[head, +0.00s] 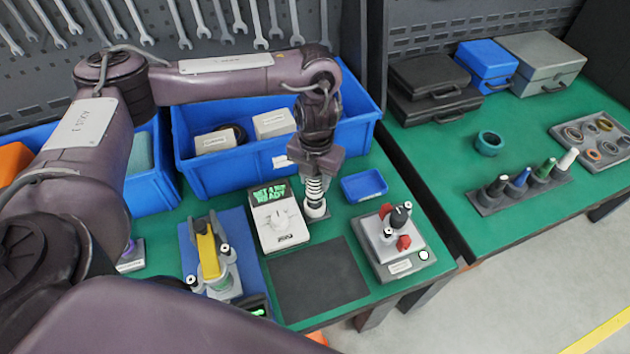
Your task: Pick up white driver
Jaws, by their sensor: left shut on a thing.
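A white-tipped driver (568,160) stands upright at the right end of a dark rack (490,203) on the right-hand green table. Black, blue and green drivers stand beside it in the same rack. My left gripper (316,172) points down over the left table, far from that rack. It is shut on a pale, ribbed, spring-like piece (315,190) with a white lower end, just right of the white tester (278,225). I cannot tell whether this piece is lifted or still resting in a base. My right gripper is not in view.
Blue bins (210,184) stand behind the tester. A small blue tray (364,185), a dark mat (315,280) and a grey fixture (400,262) surround the gripper. A teal ring (489,143) and black cases (432,88) lie on the right table. A gap separates the tables.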

